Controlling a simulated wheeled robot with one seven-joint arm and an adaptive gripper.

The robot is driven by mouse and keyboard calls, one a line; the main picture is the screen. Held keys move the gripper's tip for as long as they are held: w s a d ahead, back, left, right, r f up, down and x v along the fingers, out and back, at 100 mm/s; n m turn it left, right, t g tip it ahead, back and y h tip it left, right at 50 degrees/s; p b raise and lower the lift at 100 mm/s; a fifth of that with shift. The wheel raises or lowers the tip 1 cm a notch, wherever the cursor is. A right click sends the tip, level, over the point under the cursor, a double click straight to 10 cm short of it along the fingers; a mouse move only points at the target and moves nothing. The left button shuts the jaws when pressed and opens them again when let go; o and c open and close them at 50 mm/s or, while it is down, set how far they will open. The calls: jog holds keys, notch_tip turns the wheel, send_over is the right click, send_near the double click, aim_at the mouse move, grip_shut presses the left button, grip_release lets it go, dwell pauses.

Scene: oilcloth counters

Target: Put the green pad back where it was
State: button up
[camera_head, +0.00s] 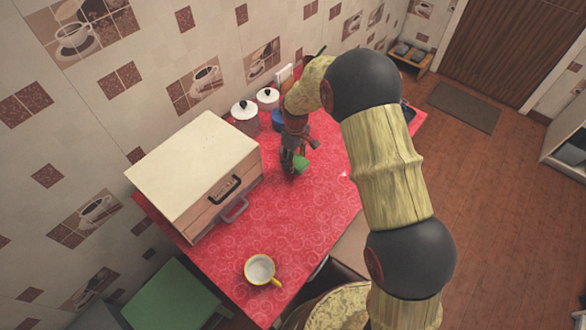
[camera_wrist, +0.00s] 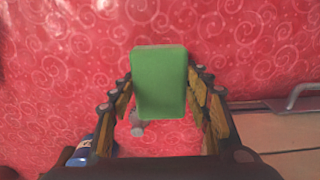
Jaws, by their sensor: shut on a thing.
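The green pad (camera_head: 302,165) is a small block held at the end of my arm, over the red patterned counter (camera_head: 310,205). In the wrist view the green pad (camera_wrist: 160,83) stands between the two fingers of my gripper (camera_wrist: 162,98), which is shut on it. My gripper (camera_head: 295,163) is right of the wooden drawer box (camera_head: 190,175). Red cloth shows all around the pad; I cannot tell how high the pad is above it. The place where the pad was before cannot be made out.
A yellow-rimmed cup (camera_head: 260,270) stands near the counter's front. White-lidded jars (camera_head: 244,110) stand against the wall behind my gripper. The box's handle (camera_wrist: 312,92) shows at the wrist view's right. A small grey thing (camera_wrist: 137,129) lies below the pad. The counter between box and cup is clear.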

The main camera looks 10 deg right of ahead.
jog(key=shift+a+f, duration=0.2)
jog(key=shift+f, duration=0.05)
jog(key=shift+a+f+b, duration=0.2)
jog(key=shift+f+b, duration=0.5)
jog(key=shift+f, duration=1)
jog(key=shift+f, duration=0.2)
jog(key=o, duration=1.2)
jog(key=shift+r, duration=0.15)
notch_tip(320, 180, up, 12)
jog(key=p, duration=0.3)
jog(key=shift+r, duration=0.15)
